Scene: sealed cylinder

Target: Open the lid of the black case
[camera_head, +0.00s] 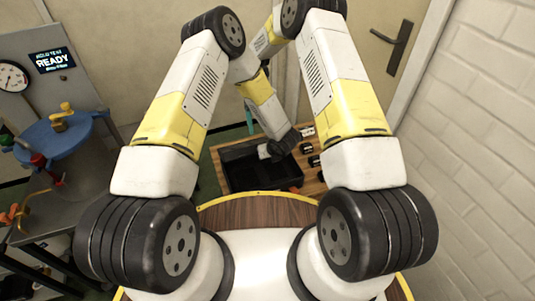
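The black case (244,175) sits on a wooden table, beyond my base. It shows as a dark, box-like shape with a rim; I cannot make out its lid clearly. A white and yellow forearm, seemingly my left, reaches down to the case. The grey and black end of this arm, with my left gripper (279,147), is over the case's far right part. Its fingers are too small and dark to tell open from shut, or whether they touch the case. My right forearm goes back behind the left one, and its gripper is hidden.
Several small black items (311,161) lie on the wooden table (313,186) right of the case. A blue cylinder (62,138) with coloured valves stands at left near a gauge and a READY display (53,60). A door is behind, a white brick wall right.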

